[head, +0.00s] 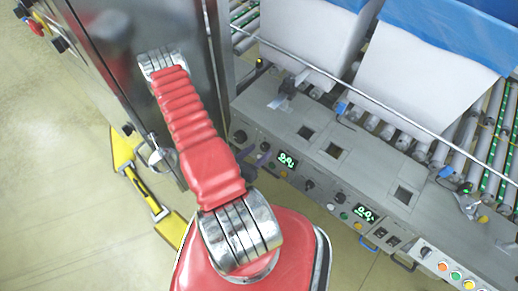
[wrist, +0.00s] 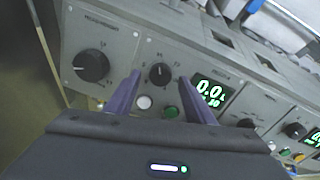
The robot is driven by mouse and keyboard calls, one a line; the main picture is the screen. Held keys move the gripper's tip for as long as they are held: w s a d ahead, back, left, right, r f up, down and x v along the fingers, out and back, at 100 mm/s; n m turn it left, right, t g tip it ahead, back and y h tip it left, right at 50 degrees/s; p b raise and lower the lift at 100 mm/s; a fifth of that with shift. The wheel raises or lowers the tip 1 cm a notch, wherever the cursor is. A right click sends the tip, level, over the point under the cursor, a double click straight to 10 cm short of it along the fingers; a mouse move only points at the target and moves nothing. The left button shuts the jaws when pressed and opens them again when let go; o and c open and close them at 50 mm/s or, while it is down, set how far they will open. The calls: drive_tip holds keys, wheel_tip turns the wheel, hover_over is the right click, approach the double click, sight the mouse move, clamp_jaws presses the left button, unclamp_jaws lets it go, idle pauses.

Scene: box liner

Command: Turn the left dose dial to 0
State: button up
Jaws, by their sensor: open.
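The left dose dial (wrist: 159,74) is a small black knob on the grey panel in the wrist view, just left of a lit green display (wrist: 209,92). Its light pointer mark appears to point roughly upward; the scale is too small to read. The display's large digits look like 0.0, with smaller digits beneath. My gripper (wrist: 160,77) is open, its two purple fingers to either side of the dial in the picture; I cannot tell whether they touch it. In the head view my gripper (head: 254,156) is at the panel's left end, by the dial (head: 265,146).
A larger black knob (wrist: 91,66) sits left of the dial. A white button (wrist: 144,102) and a green button (wrist: 171,111) lie below it. A second display (head: 368,212) and more knobs are to the right. A dark steel cabinet (head: 120,50) stands left of my arm.

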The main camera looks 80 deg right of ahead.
drive_tip(key=shift+x, duration=1.05)
drive_tip(key=shift+c, duration=0.3)
drive_tip(key=c, duration=1)
